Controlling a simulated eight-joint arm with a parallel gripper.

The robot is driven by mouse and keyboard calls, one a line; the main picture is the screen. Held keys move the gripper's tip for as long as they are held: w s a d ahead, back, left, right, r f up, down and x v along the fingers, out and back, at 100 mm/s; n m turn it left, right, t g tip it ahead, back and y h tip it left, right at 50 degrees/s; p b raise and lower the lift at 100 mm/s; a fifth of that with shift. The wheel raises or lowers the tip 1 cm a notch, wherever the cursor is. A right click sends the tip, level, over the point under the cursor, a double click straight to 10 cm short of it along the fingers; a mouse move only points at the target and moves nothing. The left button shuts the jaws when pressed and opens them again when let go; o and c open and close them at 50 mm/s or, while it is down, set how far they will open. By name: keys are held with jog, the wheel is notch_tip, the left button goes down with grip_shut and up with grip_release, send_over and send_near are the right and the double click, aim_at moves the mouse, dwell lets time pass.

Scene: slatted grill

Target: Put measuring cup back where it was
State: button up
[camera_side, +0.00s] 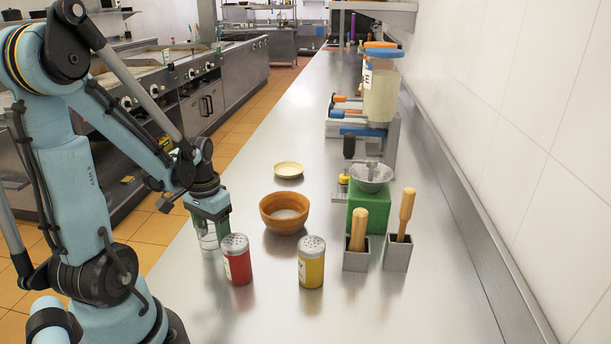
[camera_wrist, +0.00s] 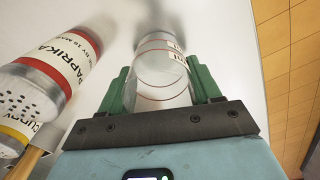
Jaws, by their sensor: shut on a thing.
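The cup is upright near the left edge of the steel counter, just left of the red paprika shaker (camera_side: 237,262). I cannot tell whether its base touches the counter. The gripper partly hides its upper part in the side view.
A yellow curry shaker (camera_side: 311,267), a wooden bowl (camera_side: 284,216) and a small dish (camera_side: 288,170) stand on the counter (camera_side: 300,322). To the right are a green block (camera_side: 369,212) with a metal bowl (camera_side: 371,178), two holders with wooden-handled tools (camera_side: 357,230) and a dispenser (camera_side: 381,92).

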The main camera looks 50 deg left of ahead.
jog(key=shift+f, duration=0.15)
jog(key=o, duration=1.1)
notch_tip(320, 180, up, 12)
jog(key=w+d+m+t, duration=0.1)
jog(key=w+d+t, duration=0.1)
jog(key=d, duration=0.4)
jog(key=w+d+m+t, duration=0.2)
jog(key=w+d, duration=0.1)
jog(key=d, duration=0.3)
jog(key=w+d+m+t, duration=0.1)
jog(key=w+d+t, duration=0.2)
jog(key=d, duration=0.3)
jog(key=shift+f, duration=0.2)
